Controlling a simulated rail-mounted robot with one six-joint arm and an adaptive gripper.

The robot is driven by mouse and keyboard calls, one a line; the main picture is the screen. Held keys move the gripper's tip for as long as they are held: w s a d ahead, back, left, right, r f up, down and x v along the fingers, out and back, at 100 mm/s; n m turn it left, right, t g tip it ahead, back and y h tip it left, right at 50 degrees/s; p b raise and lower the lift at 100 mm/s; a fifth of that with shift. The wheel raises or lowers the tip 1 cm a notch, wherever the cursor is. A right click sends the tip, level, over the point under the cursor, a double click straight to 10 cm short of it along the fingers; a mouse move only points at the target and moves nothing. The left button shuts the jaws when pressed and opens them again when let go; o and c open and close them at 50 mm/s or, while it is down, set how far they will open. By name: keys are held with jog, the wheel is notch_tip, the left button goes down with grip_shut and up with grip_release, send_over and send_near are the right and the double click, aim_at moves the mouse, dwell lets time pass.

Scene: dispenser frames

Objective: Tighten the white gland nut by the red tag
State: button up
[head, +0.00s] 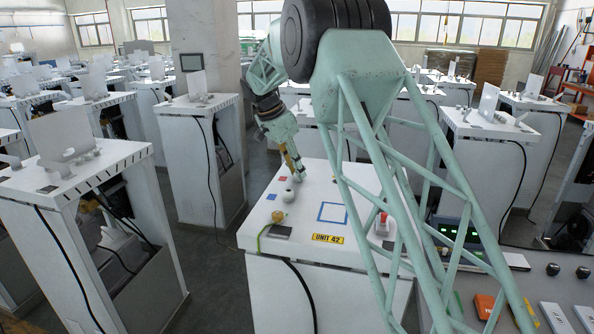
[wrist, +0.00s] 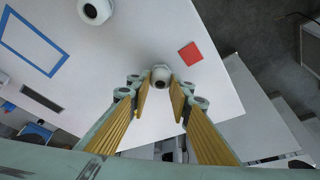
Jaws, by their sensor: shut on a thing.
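The white gland nut (wrist: 161,76), with a dark centre, sits between my fingertips in the wrist view. My gripper (wrist: 159,84) is shut on it, with the yellow-padded fingers on either side. The red tag (wrist: 190,54) is a flat square on the white top just right of the nut. In the head view my gripper (head: 298,173) points down at the white cabinet top, close to the red tag (head: 284,178). The fingers partly hide the nut there. I cannot tell how tight the nut is.
A second white round fitting (wrist: 95,10) stands apart on the same top. The cabinet top (head: 300,228) also bears a blue square outline (head: 332,212), a yellowish knob (head: 278,216), a red switch (head: 382,217) and a "UNIT 42" label (head: 327,239). Similar cabinets stand around it.

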dwell(0.3)
jog(key=o, duration=0.8)
jog(key=shift+o, duration=0.2)
jog(key=v, duration=1.2)
jog(key=shift+w, duration=0.1)
